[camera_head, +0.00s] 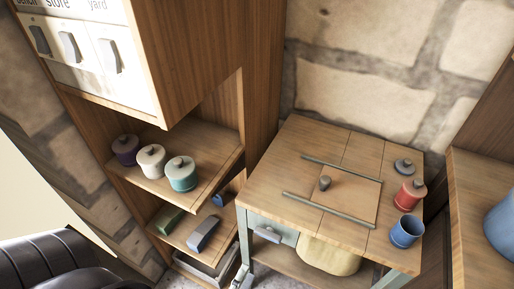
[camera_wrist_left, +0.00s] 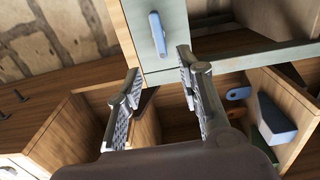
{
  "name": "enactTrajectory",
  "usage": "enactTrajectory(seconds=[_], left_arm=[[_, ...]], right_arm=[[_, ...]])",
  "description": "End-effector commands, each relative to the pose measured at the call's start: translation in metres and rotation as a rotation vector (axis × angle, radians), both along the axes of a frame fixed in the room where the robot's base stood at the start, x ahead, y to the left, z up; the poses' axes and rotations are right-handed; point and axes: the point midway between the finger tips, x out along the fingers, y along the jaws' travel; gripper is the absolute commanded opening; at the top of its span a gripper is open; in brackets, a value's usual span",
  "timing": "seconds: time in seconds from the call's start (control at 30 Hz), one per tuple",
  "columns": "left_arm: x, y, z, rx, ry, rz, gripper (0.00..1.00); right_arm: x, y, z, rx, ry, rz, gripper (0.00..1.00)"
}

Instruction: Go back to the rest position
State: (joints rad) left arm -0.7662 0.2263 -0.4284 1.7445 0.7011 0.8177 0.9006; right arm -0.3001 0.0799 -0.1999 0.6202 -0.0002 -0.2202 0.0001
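My left gripper (camera_wrist_left: 160,92) is open in the left wrist view, its two ridged fingers apart with nothing between them. Beyond the fingertips is a pale green drawer front with a blue handle (camera_wrist_left: 157,33); the fingers do not hold the handle. In the head view only a small grey part of what looks like my left gripper (camera_head: 242,278) shows at the bottom edge, beside the table's left leg and below the drawer (camera_head: 270,233). The drawer looks shut. My right gripper is in neither view.
A wooden table (camera_head: 260,200) carries a board with a knob (camera_head: 325,183), a red jar (camera_head: 409,195), a grey lid (camera_head: 404,166) and a blue cup (camera_head: 406,231). Left, a shelf unit (camera_head: 207,183) holds three jars, with green and blue-grey blocks below. A wooden surface (camera_head: 470,200) stands at right.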

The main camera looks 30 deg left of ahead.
Motion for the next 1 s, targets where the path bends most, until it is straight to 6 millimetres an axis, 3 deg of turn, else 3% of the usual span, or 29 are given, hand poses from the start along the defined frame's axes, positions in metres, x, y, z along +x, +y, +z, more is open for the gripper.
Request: enactTrajectory(seconds=[0.17, 0.27, 0.37, 0.47, 0.57, 0.7, 0.83, 1.0], left_arm=[[0.0, 0.0, -0.002, 0.006, 0.003, -0.003, 0.34], [0.002, -0.004, -0.02, 0.076, 0.041, -0.037, 0.34], [0.003, -0.012, -0.065, 0.248, 0.138, -0.124, 0.34], [-0.005, -0.015, -0.135, 0.5, 0.288, -0.265, 0.34], [-0.025, -0.009, -0.209, 0.757, 0.458, -0.435, 0.34], [-0.073, 0.015, -0.299, 1.068, 0.697, -0.713, 0.34], [-0.129, 0.041, -0.353, 1.269, 0.886, -0.989, 0.34], [-0.183, 0.063, -0.381, 1.387, 1.025, -1.252, 0.34]], right_arm=[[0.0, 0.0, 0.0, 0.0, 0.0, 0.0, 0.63], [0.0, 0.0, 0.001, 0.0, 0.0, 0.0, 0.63], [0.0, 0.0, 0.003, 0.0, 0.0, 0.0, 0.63], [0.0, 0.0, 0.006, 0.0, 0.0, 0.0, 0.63], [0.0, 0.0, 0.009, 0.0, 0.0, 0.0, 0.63], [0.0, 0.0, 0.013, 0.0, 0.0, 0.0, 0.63], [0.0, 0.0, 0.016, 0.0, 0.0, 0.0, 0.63], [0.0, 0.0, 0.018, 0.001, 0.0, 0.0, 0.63]])
